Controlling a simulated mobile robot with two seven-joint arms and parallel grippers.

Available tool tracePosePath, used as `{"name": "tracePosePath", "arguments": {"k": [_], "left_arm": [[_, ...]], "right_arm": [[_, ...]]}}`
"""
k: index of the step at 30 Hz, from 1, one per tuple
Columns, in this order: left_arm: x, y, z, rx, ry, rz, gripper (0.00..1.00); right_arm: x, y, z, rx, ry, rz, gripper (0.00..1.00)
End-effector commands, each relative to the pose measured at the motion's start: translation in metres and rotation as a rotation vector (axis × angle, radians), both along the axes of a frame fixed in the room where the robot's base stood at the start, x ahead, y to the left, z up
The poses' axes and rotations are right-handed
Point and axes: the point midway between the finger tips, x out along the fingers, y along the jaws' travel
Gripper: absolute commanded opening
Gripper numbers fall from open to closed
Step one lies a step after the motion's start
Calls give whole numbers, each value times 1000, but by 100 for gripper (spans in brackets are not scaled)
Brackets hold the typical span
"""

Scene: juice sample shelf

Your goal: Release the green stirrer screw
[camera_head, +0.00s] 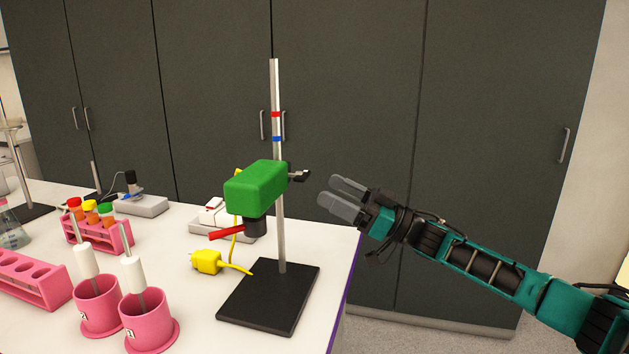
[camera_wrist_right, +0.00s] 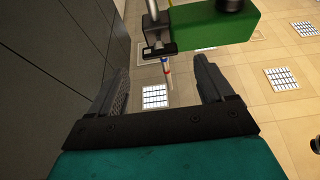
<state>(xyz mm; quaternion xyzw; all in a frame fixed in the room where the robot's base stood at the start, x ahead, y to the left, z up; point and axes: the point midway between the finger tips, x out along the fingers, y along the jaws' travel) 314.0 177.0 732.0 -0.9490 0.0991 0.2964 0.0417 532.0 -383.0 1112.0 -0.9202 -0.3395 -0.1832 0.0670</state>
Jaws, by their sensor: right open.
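The green stirrer (camera_head: 256,188) is a green block on an upright metal rod (camera_head: 276,95). A black clamp with a small dark screw (camera_head: 300,175) sticks out to the right of the rod. In the right wrist view, the stirrer (camera_wrist_right: 205,25) is at the top and the dark screw (camera_wrist_right: 160,49) is just beyond the fingertips. My right gripper (camera_head: 337,193) is open and empty, a short gap to the right of the screw and pointing at it. Its two fingers (camera_wrist_right: 162,75) lie either side of the screw's line in the wrist view. My left gripper is not in view.
The rod stands on a black base plate (camera_head: 268,297) near the table's right edge. A yellow plug (camera_head: 208,262) and a red bar (camera_head: 226,233) are close by. Pink beakers (camera_head: 150,325) and racks stand left. Dark cabinets (camera_head: 350,80) are behind; the space right of the table is free.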

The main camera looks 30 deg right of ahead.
Motion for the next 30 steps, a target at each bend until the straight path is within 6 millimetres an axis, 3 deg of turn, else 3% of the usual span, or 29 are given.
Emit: {"name": "tracePosePath", "arguments": {"k": [9,23,30], "left_arm": [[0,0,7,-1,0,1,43],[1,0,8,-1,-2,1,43],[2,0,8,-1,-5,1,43]], "right_arm": [[29,24,17,3,-2,0,81],[35,30,19,1,1,-1,81],[35,30,19,1,1,-1,58]]}}
